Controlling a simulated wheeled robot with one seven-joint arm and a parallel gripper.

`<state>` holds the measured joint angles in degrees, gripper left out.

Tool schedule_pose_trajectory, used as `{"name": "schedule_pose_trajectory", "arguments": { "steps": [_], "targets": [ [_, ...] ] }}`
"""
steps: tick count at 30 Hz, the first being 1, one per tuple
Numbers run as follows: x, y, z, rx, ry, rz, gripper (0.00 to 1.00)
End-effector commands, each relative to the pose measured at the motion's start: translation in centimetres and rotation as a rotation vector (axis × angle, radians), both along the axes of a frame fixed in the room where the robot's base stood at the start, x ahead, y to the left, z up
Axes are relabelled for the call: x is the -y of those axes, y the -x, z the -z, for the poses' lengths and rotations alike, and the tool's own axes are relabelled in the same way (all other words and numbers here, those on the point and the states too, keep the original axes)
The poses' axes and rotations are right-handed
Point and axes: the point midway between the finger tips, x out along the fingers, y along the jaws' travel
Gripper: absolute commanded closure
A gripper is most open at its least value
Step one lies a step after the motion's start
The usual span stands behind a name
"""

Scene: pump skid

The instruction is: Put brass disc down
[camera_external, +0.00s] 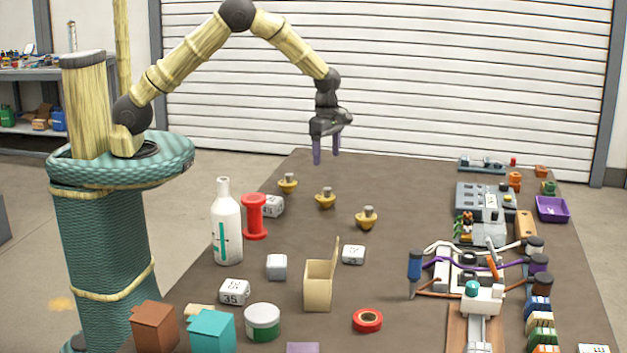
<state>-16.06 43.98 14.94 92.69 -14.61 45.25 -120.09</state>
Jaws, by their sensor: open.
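Three brass-coloured round pieces with small grey tops stand on the brown table: one at the back left (288,184), a middle one (325,199) and a front right one (366,218). I cannot tell which of them, if any, is the brass disc. My gripper (327,156) points down with its two purple fingers apart and nothing between them. It hangs over the far part of the table, above the middle brass piece in the picture and clear of it.
Left of the brass pieces stand a white bottle (227,230) and a red spool (255,217). An open tan box (318,290) and a red ring (367,320) are nearer the front. The pump assembly (470,270) fills the right side. Bare table lies around the brass pieces.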

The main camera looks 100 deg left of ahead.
Motion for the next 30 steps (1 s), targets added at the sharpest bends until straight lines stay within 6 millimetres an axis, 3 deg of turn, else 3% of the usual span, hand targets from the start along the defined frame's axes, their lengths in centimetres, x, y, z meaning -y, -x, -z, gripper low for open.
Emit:
{"name": "schedule_pose_trajectory", "arguments": {
  "steps": [4,8,20,30],
  "targets": [
    [0.8,0.2,-0.5,0.007,0.0,0.07,0.25],
    [3.1,1.0,-1.9,0.024,-0.005,0.277,0.25],
    [13.3,7.0,-6.7,0.086,-0.074,1.292,0.25],
    [20.4,14.7,-9.0,0.099,-0.205,2.195,0.25]
  ]
}}
